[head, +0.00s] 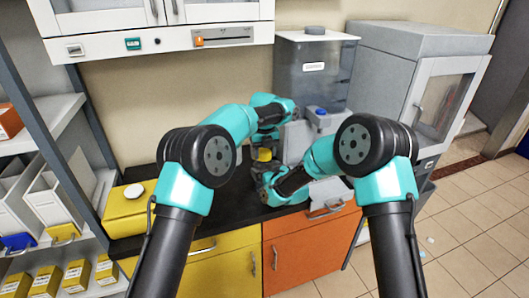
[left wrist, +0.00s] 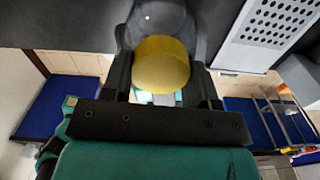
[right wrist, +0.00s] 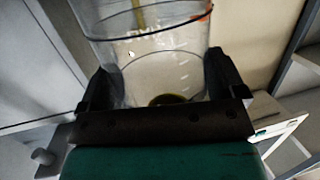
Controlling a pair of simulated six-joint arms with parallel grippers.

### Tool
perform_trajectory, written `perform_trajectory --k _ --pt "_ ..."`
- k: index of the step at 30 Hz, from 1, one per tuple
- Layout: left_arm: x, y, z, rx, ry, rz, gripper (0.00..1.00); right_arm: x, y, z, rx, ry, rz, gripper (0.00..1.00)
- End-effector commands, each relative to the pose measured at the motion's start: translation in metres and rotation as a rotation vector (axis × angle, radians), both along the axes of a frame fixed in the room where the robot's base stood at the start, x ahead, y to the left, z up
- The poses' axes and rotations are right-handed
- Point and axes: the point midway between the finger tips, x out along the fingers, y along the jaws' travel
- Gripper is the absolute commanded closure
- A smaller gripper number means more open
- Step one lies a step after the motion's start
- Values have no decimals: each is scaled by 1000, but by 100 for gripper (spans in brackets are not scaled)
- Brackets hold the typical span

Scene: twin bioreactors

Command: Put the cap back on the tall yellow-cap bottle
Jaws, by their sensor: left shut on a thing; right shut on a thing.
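The yellow cap (left wrist: 160,65) is between the fingers of my left gripper (left wrist: 162,88), which is shut on it. A clear rounded shape shows right behind the cap in the left wrist view. The clear bottle (right wrist: 160,55), with printed graduations, is between the fingers of my right gripper (right wrist: 165,85), which is shut on it. In the head view the cap (head: 264,154) shows just above my right gripper, and my arms hide most of the bottle. Whether the cap touches the bottle's neck, I cannot tell.
A yellow box (head: 125,212) with a white round piece on top stands at the counter's left end. A blue-capped container (head: 320,111) is behind my right arm. A grey cabinet (head: 420,90) stands at the right. The dark counter (head: 228,212) is bare near its front edge.

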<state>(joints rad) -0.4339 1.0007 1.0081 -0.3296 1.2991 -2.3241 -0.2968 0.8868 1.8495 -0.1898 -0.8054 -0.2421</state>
Motion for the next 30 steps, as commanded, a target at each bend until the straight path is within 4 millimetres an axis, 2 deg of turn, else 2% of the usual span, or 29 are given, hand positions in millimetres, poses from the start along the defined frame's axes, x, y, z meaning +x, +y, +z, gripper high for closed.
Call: perform_trajectory --k 10,14,22,23,30 --pt "0 1 2 0 -2 -429 68 0 0 -1 0 1 0 77" --pt "0 1 1 0 -2 -491 68 0 0 -1 0 2 0 77" --pt "0 1 1 0 -2 -496 68 0 0 -1 0 2 0 77" --pt "0 1 1 0 -2 -496 44 0 0 -1 0 2 0 77" --pt "0 1 1 0 -1 -495 21 0 0 -1 0 2 0 77"
